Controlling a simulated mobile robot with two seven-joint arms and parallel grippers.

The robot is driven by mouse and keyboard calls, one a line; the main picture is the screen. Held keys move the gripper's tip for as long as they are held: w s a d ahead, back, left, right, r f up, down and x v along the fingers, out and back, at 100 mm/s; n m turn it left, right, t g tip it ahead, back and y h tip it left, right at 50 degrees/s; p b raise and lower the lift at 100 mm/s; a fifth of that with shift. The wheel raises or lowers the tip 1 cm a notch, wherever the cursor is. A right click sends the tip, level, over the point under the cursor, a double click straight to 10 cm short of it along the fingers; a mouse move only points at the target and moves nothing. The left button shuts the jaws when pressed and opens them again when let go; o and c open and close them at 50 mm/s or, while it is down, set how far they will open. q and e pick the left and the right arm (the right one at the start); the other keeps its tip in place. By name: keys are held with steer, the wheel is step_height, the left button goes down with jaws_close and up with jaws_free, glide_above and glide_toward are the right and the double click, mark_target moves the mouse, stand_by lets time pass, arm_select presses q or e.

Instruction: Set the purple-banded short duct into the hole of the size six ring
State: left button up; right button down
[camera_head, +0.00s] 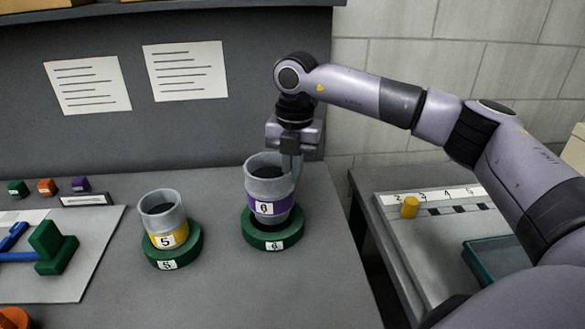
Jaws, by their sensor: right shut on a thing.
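The purple-banded short duct (264,205) is a grey cylinder with a "6" label. It stands upright over the green size six ring (273,241), its lower end within the ring's outline. I cannot tell whether its bottom is inside the hole or just above it. My right gripper (291,165) points down and is shut on the duct's right rim and wall. The hole of the ring is mostly hidden behind the duct. My left gripper is not in view.
A yellow-banded duct (162,215) sits on a green size five ring (172,251) to the left. A white board (85,275) holds a green block (55,247). Small coloured blocks (47,187) stand behind it. The bench right of the ring is clear.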

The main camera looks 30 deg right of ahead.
steer(key=shift+f, duration=0.3)
steer(key=shift+f+b, duration=1.15)
steer(key=shift+f, duration=0.6)
steer(key=c, duration=1.2)
jaws_free()
step_height(320, 180, up, 7)
steer(key=shift+s+r+b, duration=0.1)
steer(key=shift+b, duration=0.2)
steer(key=shift+s, duration=0.1)
